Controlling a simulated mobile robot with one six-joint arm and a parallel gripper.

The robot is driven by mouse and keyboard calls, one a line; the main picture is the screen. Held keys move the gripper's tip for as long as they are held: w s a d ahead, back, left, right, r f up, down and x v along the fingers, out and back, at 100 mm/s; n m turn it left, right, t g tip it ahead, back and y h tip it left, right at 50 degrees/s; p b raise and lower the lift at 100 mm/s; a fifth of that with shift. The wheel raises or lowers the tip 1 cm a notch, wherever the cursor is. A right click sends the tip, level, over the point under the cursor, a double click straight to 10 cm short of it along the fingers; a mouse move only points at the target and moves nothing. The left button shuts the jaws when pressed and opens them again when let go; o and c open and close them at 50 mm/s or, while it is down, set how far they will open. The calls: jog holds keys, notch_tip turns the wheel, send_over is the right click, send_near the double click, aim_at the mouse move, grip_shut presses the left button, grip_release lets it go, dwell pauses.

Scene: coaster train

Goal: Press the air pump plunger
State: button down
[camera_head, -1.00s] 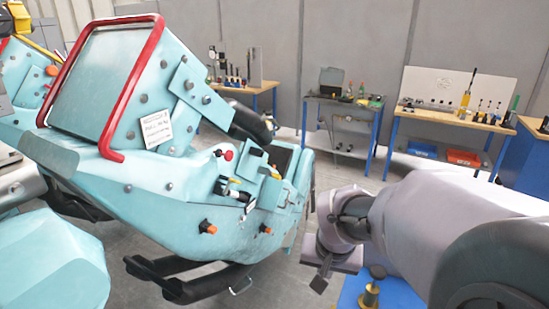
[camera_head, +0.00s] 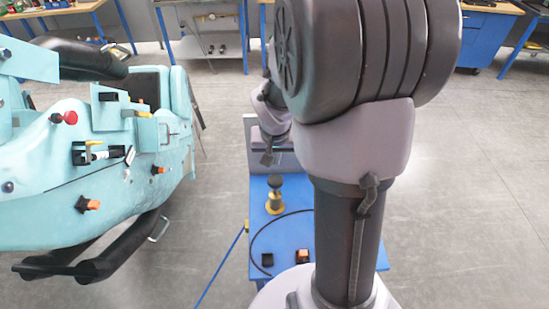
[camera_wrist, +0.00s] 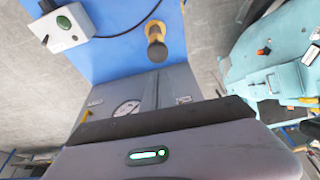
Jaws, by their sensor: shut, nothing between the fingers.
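The air pump plunger, with a dark round knob and a brass-yellow base (camera_head: 275,190), stands upright on a blue surface (camera_head: 288,237). In the wrist view the plunger knob (camera_wrist: 157,48) shows at the upper middle, ahead of my gripper. My gripper (camera_head: 267,158) is shut and empty, pointing down. In the head view its tips appear just behind and slightly left of the knob, apart from it; how far apart in depth I cannot tell. My own arm hides the right part of the blue surface.
A grey panel with a round gauge (camera_wrist: 127,107) is close to my gripper. A grey box with a green switch (camera_wrist: 64,22) and a black cable sit on the blue surface. The teal coaster car (camera_head: 100,190) stands at left. Floor at right is clear.

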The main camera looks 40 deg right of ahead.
jog(key=b, duration=0.2)
send_near(275, 183)
jog(key=w+f, duration=0.1)
jog(key=w+d+f, duration=0.1)
jog(key=f, duration=0.1)
jog(key=w+d+f, duration=0.1)
jog(key=f, duration=0.1)
jog(key=shift+w+d, duration=0.1)
jog(key=shift+d, duration=0.05)
jog(key=shift+f, duration=0.65)
notch_tip(275, 183, down, 6)
jog(key=b, duration=0.6)
jog(key=shift+b, duration=0.35)
jog(key=shift+s+r, duration=0.2)
jog(key=shift+s, duration=0.1)
jog(key=shift+f, duration=0.1)
jog(key=shift+w, duration=0.1)
